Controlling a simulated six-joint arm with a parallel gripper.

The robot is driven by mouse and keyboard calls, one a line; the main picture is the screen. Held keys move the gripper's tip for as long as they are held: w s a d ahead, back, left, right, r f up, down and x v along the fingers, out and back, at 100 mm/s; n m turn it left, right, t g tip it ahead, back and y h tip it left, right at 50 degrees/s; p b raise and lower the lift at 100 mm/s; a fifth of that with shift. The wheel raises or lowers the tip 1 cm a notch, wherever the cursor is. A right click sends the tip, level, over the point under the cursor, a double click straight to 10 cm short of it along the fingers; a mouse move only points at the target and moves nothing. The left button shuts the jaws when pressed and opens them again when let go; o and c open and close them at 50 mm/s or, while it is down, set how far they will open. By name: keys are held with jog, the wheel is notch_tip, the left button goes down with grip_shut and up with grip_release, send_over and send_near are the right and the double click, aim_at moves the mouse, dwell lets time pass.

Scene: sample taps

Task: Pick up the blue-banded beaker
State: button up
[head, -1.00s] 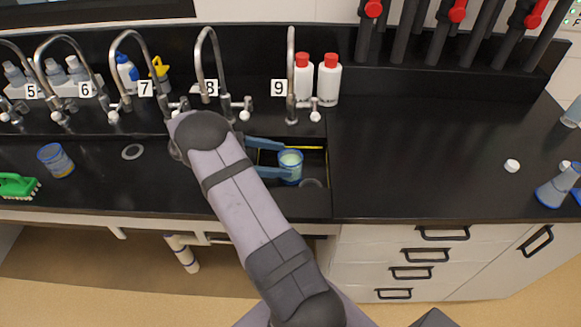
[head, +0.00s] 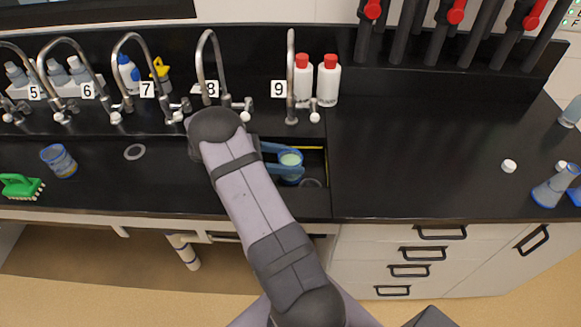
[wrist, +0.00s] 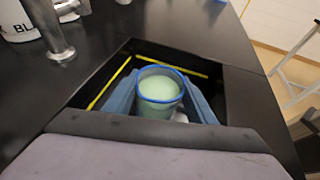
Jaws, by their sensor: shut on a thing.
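The blue-banded beaker (head: 291,160) has a blue rim and pale green contents. It stands upright in the sink recess below tap 9. In the wrist view the beaker (wrist: 158,92) sits between two blue fingers, one on each side. My gripper (head: 289,166) is shut on it. The beaker's base is hidden, so I cannot tell whether it touches the sink floor.
The sink (head: 318,200) has dark walls close around the gripper and a round drain. Tap 9 (head: 291,80) rises behind it, near two white bottles with red caps (head: 328,82). Another beaker (head: 60,162) and a green brush (head: 20,186) are at left. The counter right is mostly clear.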

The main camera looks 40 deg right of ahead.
jog(key=shift+r, duration=0.35)
jog(key=shift+r+b, duration=0.85)
jog(key=shift+r, duration=2.3)
jog(key=shift+w+a+b, duration=0.6)
jog(key=shift+w+a, duration=0.95)
jog(key=shift+a, duration=0.95)
jog(key=shift+w+a+b, duration=0.65)
jog(key=shift+w+a, duration=0.85)
jog(key=shift+a, duration=1)
jog(key=shift+w+a+b, duration=0.6)
jog(key=shift+w+a, duration=0.95)
jog(key=shift+a, duration=0.95)
jog(key=shift+w+a, duration=0.1)
jog(key=shift+a, duration=0.1)
